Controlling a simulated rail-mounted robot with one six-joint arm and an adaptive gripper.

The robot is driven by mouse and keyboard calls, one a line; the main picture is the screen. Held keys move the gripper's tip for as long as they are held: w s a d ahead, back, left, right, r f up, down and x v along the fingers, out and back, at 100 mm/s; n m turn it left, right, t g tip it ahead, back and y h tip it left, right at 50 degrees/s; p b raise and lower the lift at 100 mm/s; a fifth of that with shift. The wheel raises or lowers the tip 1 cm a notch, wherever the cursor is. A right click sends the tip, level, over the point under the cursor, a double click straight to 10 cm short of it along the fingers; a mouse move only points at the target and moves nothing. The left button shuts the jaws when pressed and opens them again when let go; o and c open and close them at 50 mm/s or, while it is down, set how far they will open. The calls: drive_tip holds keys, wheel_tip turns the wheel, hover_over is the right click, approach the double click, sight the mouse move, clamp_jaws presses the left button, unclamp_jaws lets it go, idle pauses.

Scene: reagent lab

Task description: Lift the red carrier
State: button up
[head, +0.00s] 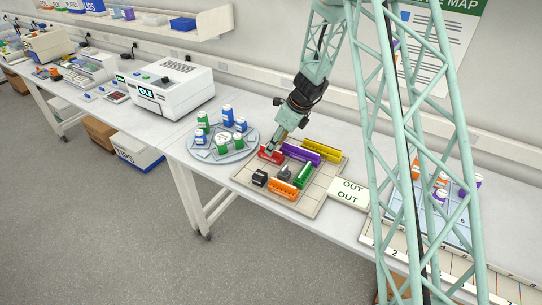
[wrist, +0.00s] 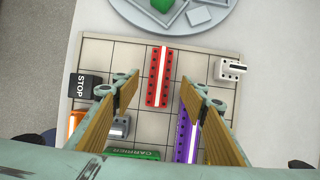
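The red carrier (head: 267,157) is a short bar lying on the gridded tray (head: 322,189), at the tray edge near the round platform. In the wrist view the red carrier (wrist: 153,88) has a white stripe along its top and lies lengthwise between my fingers. My gripper (wrist: 158,80) is open, with one finger on each side of the carrier and visible gaps to both. In the head view my gripper (head: 272,149) points down at the carrier and partly covers it. How high the fingertips are above the tray is hard to tell.
A purple carrier (wrist: 187,140) is close by my right finger; a grey block (wrist: 118,128) is by the left. A black STOP block (wrist: 83,86), a white block (wrist: 230,69), green (head: 303,175), orange (head: 283,189) and yellow (head: 322,150) carriers share the tray. The round platform (head: 240,153) holds bottles.

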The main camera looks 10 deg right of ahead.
drive_tip(key=shift+f, duration=0.15)
drive_tip(key=shift+x, duration=2.45)
drive_tip(key=shift+w+a, duration=0.1)
drive_tip(key=shift+a, duration=0.05)
drive_tip(key=shift+f+b, duration=0.25)
drive_tip(key=shift+b, duration=0.1)
drive_tip(key=c, duration=1)
